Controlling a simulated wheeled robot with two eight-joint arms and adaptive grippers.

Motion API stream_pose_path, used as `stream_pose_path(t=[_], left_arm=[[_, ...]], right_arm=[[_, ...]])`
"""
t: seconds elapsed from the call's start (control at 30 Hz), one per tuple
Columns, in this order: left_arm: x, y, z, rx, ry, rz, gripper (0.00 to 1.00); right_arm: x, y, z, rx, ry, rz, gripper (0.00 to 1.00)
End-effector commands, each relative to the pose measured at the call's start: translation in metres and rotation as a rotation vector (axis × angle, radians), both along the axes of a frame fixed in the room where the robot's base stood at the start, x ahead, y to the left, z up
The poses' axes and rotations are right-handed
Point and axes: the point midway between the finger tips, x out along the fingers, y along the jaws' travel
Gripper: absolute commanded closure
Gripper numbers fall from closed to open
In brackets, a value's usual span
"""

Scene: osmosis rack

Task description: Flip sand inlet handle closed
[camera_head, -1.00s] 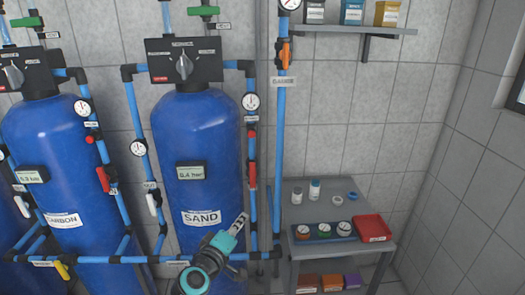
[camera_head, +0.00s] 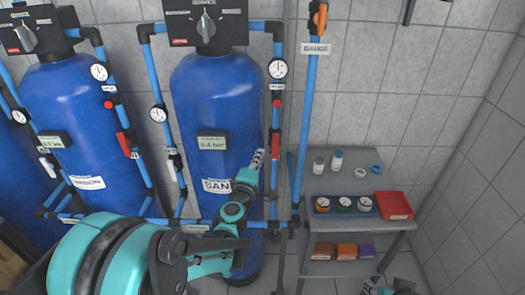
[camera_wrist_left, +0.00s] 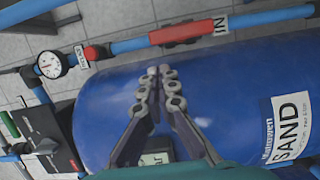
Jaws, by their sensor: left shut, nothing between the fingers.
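The sand tank (camera_head: 205,110) is a tall blue cylinder with a white SAND label (camera_head: 216,186). The red inlet handle (camera_head: 274,173) is on the blue pipe to the tank's right and lies along the pipe. The handle also shows in the wrist view (camera_wrist_left: 188,32), beside the IN tag (camera_wrist_left: 221,25). My left gripper (camera_head: 258,158) is shut and empty, in front of the tank, just left of the handle. In the wrist view its fingertips (camera_wrist_left: 158,72) are together over the tank, apart from the handle.
A small red knob (camera_head: 277,103) and a gauge (camera_head: 278,69) sit higher on the same pipe. The carbon tank (camera_head: 68,110) stands to the left. A grey table (camera_head: 345,184) with jars and a red tray (camera_head: 394,204) stands at right.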

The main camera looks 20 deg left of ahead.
Motion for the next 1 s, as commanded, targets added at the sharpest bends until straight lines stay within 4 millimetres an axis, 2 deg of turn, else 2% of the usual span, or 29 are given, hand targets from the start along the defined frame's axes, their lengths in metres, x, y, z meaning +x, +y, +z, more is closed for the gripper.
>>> stream_pose_path(t=[0.3, 0.5, 1.0], left_arm=[[0.058, 0.002, -0.001, 0.0, 0.0, -0.001, 1.0], [0.081, 0.002, -0.001, 0.001, 0.0, -0.001, 1.0], [0.087, 0.004, 0.0, 0.003, 0.0, 0.0, 1.0]], right_arm=[[0.0, 0.0, -0.01, 0.0, 0.0, 0.0, 0.6], [0.0, 0.0, -0.013, 0.0, 0.0, 0.0, 0.6], [0.0, 0.0, -0.013, 0.0, 0.0, 0.0, 0.6]])
